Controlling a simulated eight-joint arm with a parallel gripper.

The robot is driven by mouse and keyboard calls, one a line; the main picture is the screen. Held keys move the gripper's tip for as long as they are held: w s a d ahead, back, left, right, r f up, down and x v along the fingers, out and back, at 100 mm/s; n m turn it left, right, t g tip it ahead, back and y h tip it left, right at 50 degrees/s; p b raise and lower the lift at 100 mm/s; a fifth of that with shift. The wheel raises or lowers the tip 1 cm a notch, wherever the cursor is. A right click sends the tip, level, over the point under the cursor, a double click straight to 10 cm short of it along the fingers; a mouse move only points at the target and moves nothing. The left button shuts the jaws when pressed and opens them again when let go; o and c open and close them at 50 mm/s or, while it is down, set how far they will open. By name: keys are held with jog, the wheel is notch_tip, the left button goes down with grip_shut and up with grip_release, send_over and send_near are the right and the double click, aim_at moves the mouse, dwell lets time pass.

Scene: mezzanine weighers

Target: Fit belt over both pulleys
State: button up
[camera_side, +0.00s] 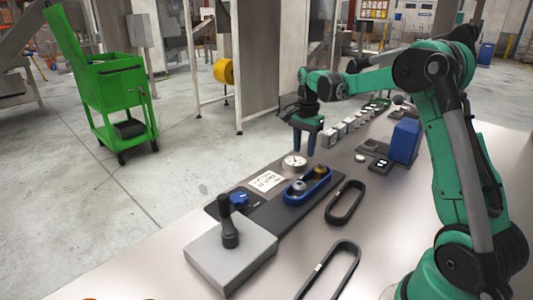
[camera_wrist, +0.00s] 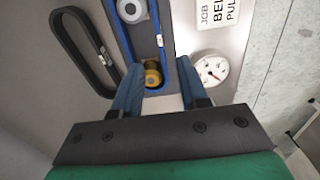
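A blue oblong belt (camera_side: 327,184) lies around both pulleys on a dark base plate (camera_side: 262,219). It also shows in the wrist view (camera_wrist: 160,40) with a white mark on its side. Inside its loop are a grey pulley (camera_side: 298,186) and a brass-yellow pulley (camera_side: 320,171). The wrist view also shows the grey pulley (camera_wrist: 130,10) and the yellow pulley (camera_wrist: 152,78). I cannot tell whether the belt sits in their grooves. My gripper (camera_side: 304,153) is open and empty above the bench. In the wrist view its blue fingers (camera_wrist: 158,75) frame the yellow pulley.
Two black belts (camera_side: 358,206) (camera_side: 323,263) lie on the bench. A dial (camera_side: 294,162), printed card (camera_side: 266,181), blue knob (camera_side: 238,199) and grey block with black handle (camera_side: 229,257) stand nearby. A blue box (camera_side: 404,141) and several small blocks (camera_side: 338,133) are farther back.

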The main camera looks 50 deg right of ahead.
jog(key=s+a+r+n+t, duration=0.1)
jog(key=a+r+n+t, duration=0.1)
jog(key=a+r+n, duration=0.4)
jog(key=s+a+f+n+t, duration=0.1)
jog(key=s+a+n+t, duration=0.1)
jog(key=s+a+n, duration=0.2)
jog(key=s+a+f+n+t, duration=0.1)
jog(key=s+a+n+t, duration=0.2)
jog(key=a+n, duration=0.5)
jog(key=shift+s+a+f, duration=0.35)
jog(key=shift+s+a, duration=0.5)
